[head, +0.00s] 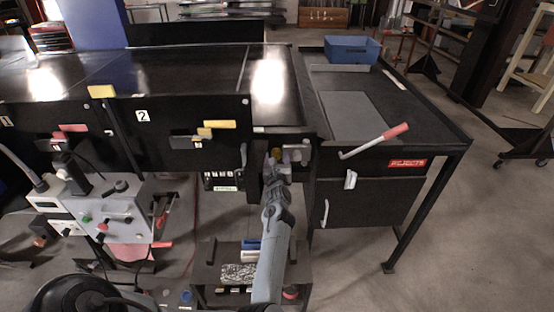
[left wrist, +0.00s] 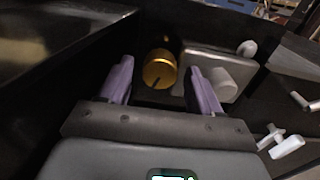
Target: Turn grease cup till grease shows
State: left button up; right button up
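The grease cup is a round brass-coloured cap (left wrist: 159,71) with a dark slot or mark on its face, in a dark recess in the left wrist view. In the head view a small yellowish bit of it (head: 276,153) shows at the conveyor's front, largely covered by my gripper. My left gripper (left wrist: 160,66) is open, its two purple fingers on either side of the cup in the picture, with dark gaps between. Whether the fingertips reach past its face I cannot tell. No grease is visible. My left gripper also shows in the head view (head: 277,164). My right gripper is not in view.
A metal plate with a round grey knob (left wrist: 222,84) sits close right of the cup. A red-handled lever (head: 375,141) and a white latch (head: 350,180) are further right. A control box (head: 115,208) stands left; a low bench (head: 205,276) is below.

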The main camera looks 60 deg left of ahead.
pick_arm(q)
jog(key=c, duration=0.9)
jog(key=shift+c, duration=0.2)
jog(key=shift+m, duration=0.3)
jog(key=m+b, duration=0.1)
jog(key=m, duration=0.6)
jog(key=shift+m, duration=0.7)
jog(key=o, duration=1.1)
jog(key=shift+c, duration=0.2)
